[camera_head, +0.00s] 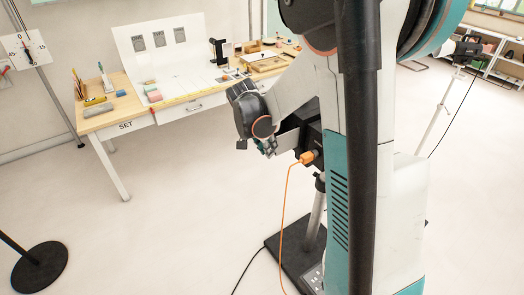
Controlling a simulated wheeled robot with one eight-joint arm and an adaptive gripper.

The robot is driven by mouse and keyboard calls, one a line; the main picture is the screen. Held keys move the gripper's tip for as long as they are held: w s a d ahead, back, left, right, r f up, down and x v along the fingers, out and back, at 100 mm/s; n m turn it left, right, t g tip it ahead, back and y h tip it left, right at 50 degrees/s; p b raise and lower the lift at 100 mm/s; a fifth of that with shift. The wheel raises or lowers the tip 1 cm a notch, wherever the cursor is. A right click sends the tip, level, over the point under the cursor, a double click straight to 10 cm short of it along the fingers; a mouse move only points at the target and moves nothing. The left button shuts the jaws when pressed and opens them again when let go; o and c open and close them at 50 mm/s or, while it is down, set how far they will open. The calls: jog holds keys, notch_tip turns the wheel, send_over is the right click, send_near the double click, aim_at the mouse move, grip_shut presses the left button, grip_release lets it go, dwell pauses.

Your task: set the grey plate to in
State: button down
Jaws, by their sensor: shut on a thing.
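The grey plate (288,142) sticks out to the left from a black box (313,132) on a stand, near the middle of the head view. My gripper (270,148) is at the plate's left end, shut on it. The fingertips are small and dark here, and the exact grip is hard to make out. My arm partly hides the right side of the box.
An orange cable (284,205) hangs from an orange plug on the box to the floor. The stand has a black base (288,252). A wooden workbench (118,108) with props stands behind at left. A round black base (40,266) is at lower left. The floor between is clear.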

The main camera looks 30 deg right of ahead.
aim_at(287, 137)
jog(key=d, duration=0.5)
jog(key=d+b, duration=0.1)
jog(key=d, duration=0.2)
jog(key=shift+w+d+r, duration=0.15)
jog(key=shift+w+d, duration=0.15)
jog(key=shift+w, duration=0.1)
jog(key=c, duration=1.9)
grip_release()
jog(key=shift+o, duration=0.9)
jog(key=shift+w+a, duration=0.15)
jog(key=shift+s, duration=0.2)
jog(key=w+v, duration=0.1)
jog(key=v, duration=1)
jog(key=shift+s+a+r, duration=0.25)
jog(key=shift+s+r, duration=0.15)
jog(key=shift+s, duration=0.1)
